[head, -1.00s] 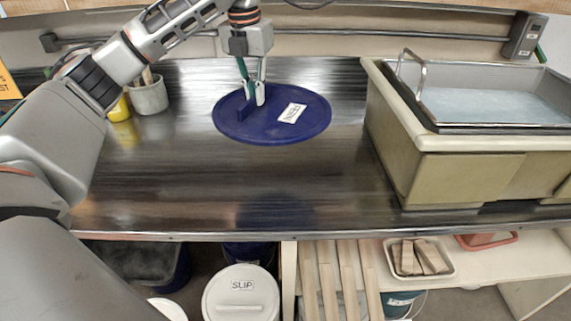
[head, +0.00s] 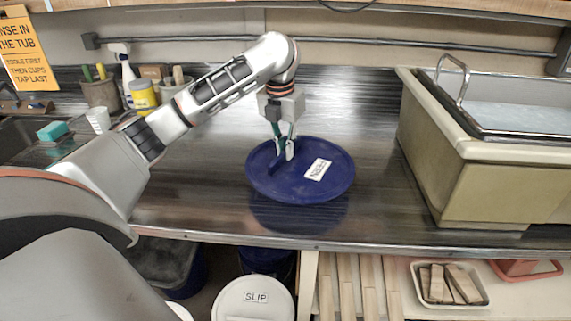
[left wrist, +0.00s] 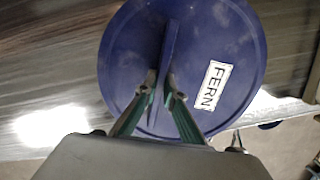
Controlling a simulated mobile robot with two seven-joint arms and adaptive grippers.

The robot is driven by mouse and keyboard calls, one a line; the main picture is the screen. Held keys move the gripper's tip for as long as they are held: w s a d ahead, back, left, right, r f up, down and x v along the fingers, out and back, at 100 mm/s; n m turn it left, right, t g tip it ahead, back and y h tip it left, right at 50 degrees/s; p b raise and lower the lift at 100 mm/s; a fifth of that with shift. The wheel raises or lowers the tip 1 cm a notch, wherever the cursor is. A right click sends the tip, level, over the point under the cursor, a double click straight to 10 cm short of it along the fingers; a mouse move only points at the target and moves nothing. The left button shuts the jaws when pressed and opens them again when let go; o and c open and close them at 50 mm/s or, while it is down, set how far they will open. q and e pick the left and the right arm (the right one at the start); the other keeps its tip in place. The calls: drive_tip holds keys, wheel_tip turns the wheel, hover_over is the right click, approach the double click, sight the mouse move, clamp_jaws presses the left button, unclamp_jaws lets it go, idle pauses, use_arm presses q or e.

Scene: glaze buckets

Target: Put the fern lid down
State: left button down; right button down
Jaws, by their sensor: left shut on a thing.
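The fern lid (head: 328,188) is a dark blue disc with a white label and a raised blue grip bar. The label reads FERN in the left wrist view, where the lid (left wrist: 225,45) fills the upper middle. My left gripper (head: 284,152) is shut on the grip bar, its fingers on either side of it. The lid hangs roughly level over the dark metal counter (head: 210,210). Its reflection shows just below it, apparently with a small gap. My right gripper is not in view.
A beige sink tub (head: 465,190) stands to the right. Pots, a yellow jar (head: 143,95) and a spray bottle stand at the back left. Below the counter's front edge are a white SLIP bucket (head: 253,300) and a tray of wood blocks (head: 450,285). The counter around the lid is clear.

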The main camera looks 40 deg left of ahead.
sight(285, 161)
use_arm(q)
wheel_tip(285, 161, down, 4)
drive_tip(key=shift+f+b, duration=0.1)
drive_tip(key=shift+b, duration=0.65)
drive_tip(key=c, duration=2.2)
unclamp_jaws()
drive_tip(key=shift+o, duration=0.2)
drive_tip(key=r+p, duration=0.1)
drive_tip(key=r, duration=0.2)
drive_tip(key=s+r+p, duration=0.1)
drive_tip(key=r+p, duration=0.1)
drive_tip(key=r, duration=0.2)
drive_tip(key=r+p, duration=0.2)
drive_tip(key=r, duration=0.2)
drive_tip(key=shift+s+r, duration=0.2)
drive_tip(key=shift+r, duration=0.05)
drive_tip(key=shift+d+r, duration=0.1)
drive_tip(key=shift+r, duration=0.25)
